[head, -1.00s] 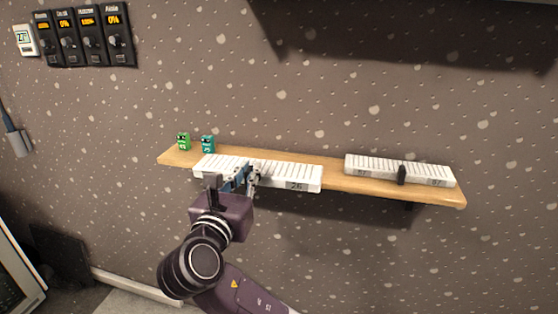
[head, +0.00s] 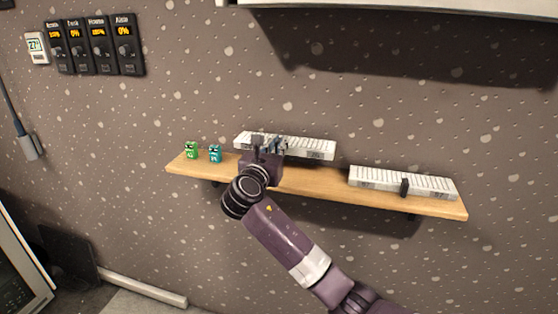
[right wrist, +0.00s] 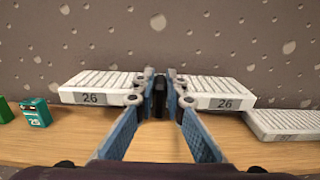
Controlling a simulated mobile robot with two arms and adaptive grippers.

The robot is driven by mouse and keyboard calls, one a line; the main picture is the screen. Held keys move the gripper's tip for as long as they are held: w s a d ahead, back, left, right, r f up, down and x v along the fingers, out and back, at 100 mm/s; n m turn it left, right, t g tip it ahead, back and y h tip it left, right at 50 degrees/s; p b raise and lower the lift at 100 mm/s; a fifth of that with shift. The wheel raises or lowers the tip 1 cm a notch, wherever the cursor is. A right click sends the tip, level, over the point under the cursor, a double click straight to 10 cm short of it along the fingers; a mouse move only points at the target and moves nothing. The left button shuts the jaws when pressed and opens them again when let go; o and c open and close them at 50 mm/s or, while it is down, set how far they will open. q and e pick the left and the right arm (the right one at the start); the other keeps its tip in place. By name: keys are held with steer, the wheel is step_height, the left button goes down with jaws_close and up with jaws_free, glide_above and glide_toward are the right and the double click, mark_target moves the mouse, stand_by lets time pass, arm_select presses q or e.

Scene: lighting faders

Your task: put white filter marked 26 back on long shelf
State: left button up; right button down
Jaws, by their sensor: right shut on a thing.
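The white filter marked 26 (head: 312,150) is a long, ribbed white bar. It is held level, a little above the left part of the long wooden shelf (head: 325,187). In the right wrist view, the filter (right wrist: 215,90) shows a 26 label on each side of the fingers. My right gripper (head: 268,148) is shut on it, with the fingers (right wrist: 160,98) around a black upright grip at its middle. The fingers hide the filter's centre. My left gripper is not in view.
A second white filter (head: 375,180) with a black grip rests on the shelf's right part. A small green box (head: 191,151) and a teal box (head: 215,154) stand at its left end. A broad white edge (head: 400,8) overhangs above. Dial units (head: 98,48) hang upper left.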

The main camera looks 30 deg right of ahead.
step_height(320, 180, down, 2)
steer(key=shift+f, duration=0.2)
step_height(320, 180, down, 4)
steer(key=shift+a+r+p, duration=0.1)
steer(key=shift+p, duration=0.55)
steer(key=shift+w+d+f+p, duration=0.1)
steer(key=shift+d+f+p, duration=0.1)
steer(key=shift+p, duration=0.1)
steer(key=shift+f, duration=0.15)
steer(key=c, duration=2)
jaws_free()
steer(key=shift+f, duration=0.15)
